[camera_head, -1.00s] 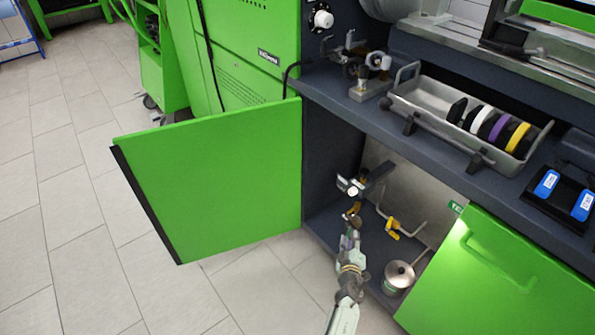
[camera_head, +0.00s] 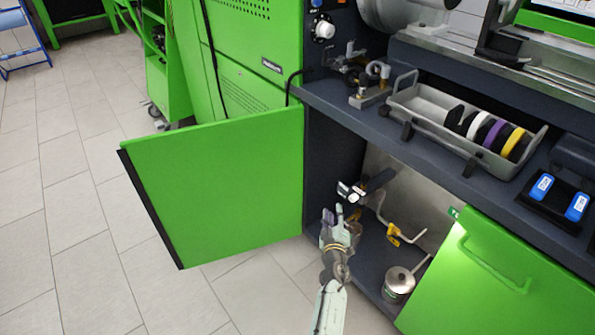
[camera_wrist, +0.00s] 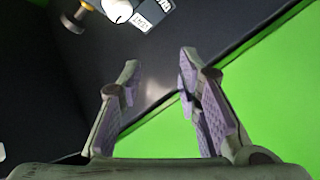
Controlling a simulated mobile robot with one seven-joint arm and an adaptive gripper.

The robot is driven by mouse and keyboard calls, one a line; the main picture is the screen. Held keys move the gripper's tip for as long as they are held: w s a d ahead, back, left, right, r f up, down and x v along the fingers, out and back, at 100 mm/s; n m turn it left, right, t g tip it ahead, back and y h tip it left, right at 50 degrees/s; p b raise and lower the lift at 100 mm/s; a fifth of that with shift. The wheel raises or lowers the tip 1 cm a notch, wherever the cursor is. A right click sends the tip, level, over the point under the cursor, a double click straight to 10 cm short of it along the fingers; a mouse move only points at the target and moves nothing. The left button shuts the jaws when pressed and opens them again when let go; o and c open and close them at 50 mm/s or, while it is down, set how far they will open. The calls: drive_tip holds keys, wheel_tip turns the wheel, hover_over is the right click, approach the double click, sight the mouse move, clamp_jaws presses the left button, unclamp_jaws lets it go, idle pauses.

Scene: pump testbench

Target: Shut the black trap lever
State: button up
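Inside the open cabinet in the head view, a dark bar (camera_head: 378,181), which looks like the black trap lever, runs to the right behind white tags (camera_head: 350,191). The same kind of white tags (camera_wrist: 147,17) show at the top of the wrist view beside a white round part and a brass fitting (camera_wrist: 74,20); the lever cannot be made out there. My gripper (camera_head: 340,214) is at the cabinet opening, in front of and a little below the tags. In the wrist view my gripper (camera_wrist: 160,80) has its purple-padded fingers apart, with nothing between them.
The green door (camera_head: 215,195) stands open at left; another green door (camera_head: 490,275) is at right. A yellow-handled valve on a pipe (camera_head: 393,235) and a metal pot (camera_head: 399,282) are inside the cabinet. The worktop (camera_head: 440,150) overhangs the opening. Floor is clear at left.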

drive_tip(key=w+a+r+t+y, duration=0.1)
drive_tip(key=w+a+r, duration=0.1)
drive_tip(key=a+r, duration=0.4)
drive_tip(key=w+a+r+t+y, duration=0.2)
drive_tip(key=a+r, duration=0.4)
drive_tip(key=r, duration=0.3)
drive_tip(key=shift+w+a+r+n+b, duration=0.15)
drive_tip(key=shift+w+r+n+b, duration=0.15)
drive_tip(key=shift+w+r+b, duration=0.15)
